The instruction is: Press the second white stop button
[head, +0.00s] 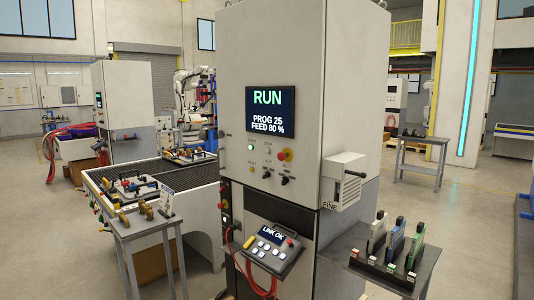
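The tall grey machine cabinet (285,40) stands in the middle of the head view. Its front carries a screen (270,108) reading RUN, PROG 25, FEED 80 %. Neither of my grippers is in view.
A tilted panel (272,242) reading LINK OK juts out low on the cabinet front, with a red cable below. A grey box with a black handle (343,182) sticks out on the right. Side tables flank the cabinet; the right one (420,262) holds several upright coloured pieces.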

